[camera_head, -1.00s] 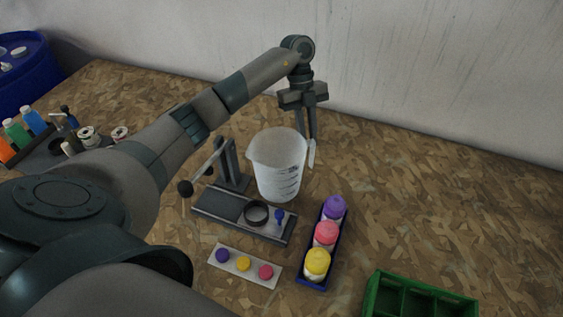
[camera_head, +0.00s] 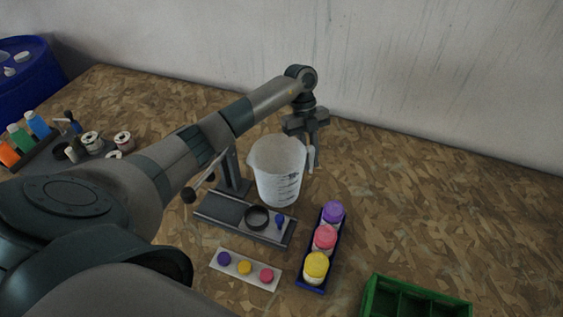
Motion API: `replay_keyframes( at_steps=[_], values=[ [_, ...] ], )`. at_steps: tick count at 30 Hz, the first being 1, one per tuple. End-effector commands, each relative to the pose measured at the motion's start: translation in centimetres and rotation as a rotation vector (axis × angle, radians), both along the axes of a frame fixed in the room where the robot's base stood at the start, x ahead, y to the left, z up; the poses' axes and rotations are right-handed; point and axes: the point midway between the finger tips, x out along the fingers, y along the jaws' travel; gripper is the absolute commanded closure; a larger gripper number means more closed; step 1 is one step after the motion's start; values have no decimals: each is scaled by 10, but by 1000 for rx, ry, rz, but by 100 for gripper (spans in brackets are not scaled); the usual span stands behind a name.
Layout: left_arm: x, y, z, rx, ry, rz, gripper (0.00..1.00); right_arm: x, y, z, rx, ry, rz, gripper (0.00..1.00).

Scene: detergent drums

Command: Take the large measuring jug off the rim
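The large measuring jug (camera_head: 277,177) is a white tapered beaker with dark graduation marks. It appears upright, just behind and beside the small grey press stand (camera_head: 235,209). My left gripper (camera_head: 310,163) points down from above at the right side of the jug's rim. Its fingers overlap the rim's right edge in the picture; I cannot tell whether they touch it or straddle it. The gap between the fingers is too small to judge. My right gripper is not in view.
A blue rack with purple, pink and yellow capped bottles (camera_head: 324,239) stands at front right. A card with coloured dots (camera_head: 245,268) lies in front of the stand. A green crate (camera_head: 415,300) is at the bottom right. The board right of the jug is clear.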

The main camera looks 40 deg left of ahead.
Motion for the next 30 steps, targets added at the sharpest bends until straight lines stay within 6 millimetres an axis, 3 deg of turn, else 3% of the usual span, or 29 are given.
replay_keyframes(
  at_steps=[11, 14, 30],
  values=[
    [0, 0, 0, 0, 0, 0, 85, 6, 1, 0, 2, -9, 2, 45],
    [0, 0, 0, 0, 0, 0, 100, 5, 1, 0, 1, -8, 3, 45],
    [0, 0, 0, 0, 0, 0, 100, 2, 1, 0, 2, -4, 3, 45]
  ],
)
